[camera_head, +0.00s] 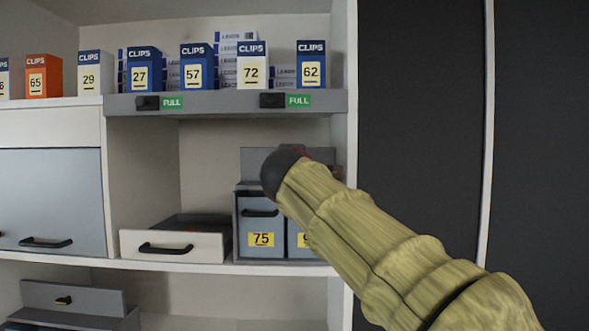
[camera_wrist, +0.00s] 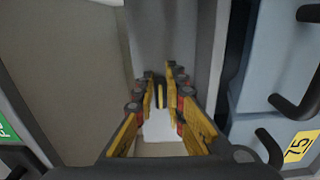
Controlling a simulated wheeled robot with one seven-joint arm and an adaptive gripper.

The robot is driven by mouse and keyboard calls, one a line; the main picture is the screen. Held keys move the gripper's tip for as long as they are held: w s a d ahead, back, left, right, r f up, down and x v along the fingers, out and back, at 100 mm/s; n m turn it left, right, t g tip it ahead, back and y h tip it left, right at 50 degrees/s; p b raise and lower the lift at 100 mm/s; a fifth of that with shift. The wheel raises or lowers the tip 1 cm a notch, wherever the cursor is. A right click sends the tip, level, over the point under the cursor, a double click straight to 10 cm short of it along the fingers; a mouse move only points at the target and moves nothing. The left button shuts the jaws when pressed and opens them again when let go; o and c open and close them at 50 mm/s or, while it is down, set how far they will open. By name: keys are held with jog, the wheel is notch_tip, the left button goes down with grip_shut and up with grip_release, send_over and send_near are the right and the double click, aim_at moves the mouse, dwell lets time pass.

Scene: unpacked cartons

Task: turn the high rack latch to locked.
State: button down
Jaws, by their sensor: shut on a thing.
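The grey latch panel (camera_head: 258,160) stands behind my wrist, above the boxes on the middle shelf. It fills the far middle of the wrist view (camera_wrist: 165,35). The high rack latch (camera_wrist: 160,92) shows as a slim dark and yellow piece between the fingertips. My gripper (camera_wrist: 160,88) is shut on it, with the yellow fingers on either side. In the head view my wrist hides the latch and most of the gripper. I cannot tell the latch's exact angle.
Box 75 (camera_head: 261,224) and another box (camera_head: 300,238) stand just below my arm. A white-fronted drawer (camera_head: 158,246) is to their left. Above runs a shelf edge (camera_head: 215,104) with FULL tags and clip boxes. A lower panel (camera_head: 98,298) carries another latch (camera_head: 64,300).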

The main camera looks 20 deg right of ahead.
dwell(0.4)
jog(key=c, duration=2)
grip_release()
jog(key=shift+o, duration=0.8)
jog(key=v, duration=1.2)
